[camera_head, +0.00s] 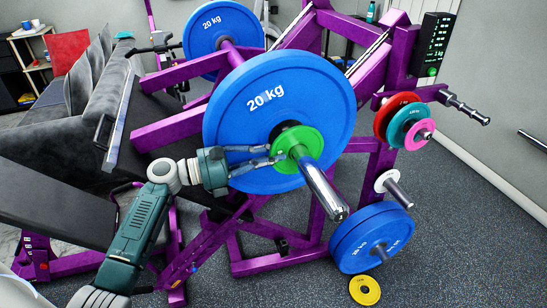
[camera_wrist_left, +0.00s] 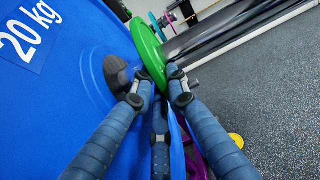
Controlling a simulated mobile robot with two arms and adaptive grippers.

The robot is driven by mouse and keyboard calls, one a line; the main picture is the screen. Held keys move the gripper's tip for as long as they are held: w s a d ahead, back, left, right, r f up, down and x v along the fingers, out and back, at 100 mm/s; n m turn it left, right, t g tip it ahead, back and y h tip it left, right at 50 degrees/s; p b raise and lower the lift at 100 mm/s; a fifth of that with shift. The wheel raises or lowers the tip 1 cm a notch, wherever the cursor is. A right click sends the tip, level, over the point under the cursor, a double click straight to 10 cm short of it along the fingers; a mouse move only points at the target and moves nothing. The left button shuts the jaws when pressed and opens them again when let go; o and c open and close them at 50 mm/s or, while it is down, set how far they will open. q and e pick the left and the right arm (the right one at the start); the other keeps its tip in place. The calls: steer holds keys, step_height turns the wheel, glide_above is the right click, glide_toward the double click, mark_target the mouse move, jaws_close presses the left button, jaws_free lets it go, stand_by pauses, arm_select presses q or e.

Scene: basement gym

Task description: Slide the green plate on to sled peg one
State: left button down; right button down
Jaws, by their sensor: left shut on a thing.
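The green plate (camera_head: 288,137) is around the silver sled peg (camera_head: 323,190), close in front of the large blue 20 kg plate (camera_head: 320,95). The peg's bare end sticks out past it toward the lower right. My left gripper (camera_head: 277,155) reaches in from the left and is shut on the green plate's near left rim. In the left wrist view the green plate (camera_wrist_left: 149,50) shows nearly edge-on between the fingertips (camera_wrist_left: 160,80), beside the blue plate (camera_wrist_left: 60,90). My right gripper is not in view.
Red (camera_head: 385,112), teal (camera_head: 396,130) and pink (camera_head: 415,136) plates hang on a peg to the right. Blue plates (camera_head: 345,245) sit low on the frame. A yellow plate (camera_head: 356,288) lies on the floor. Purple frame bars (camera_head: 172,127) and a black padded bench (camera_head: 60,190) are at left.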

arm_select(q)
steer(key=shift+w+r, duration=0.1)
steer(key=shift+r, duration=0.2)
steer(key=c, duration=1.6)
jaws_free()
steer(key=shift+c, duration=0.2)
steer(key=shift+f, duration=0.45)
steer(key=v, duration=1.2)
steer(key=shift+r, duration=0.35)
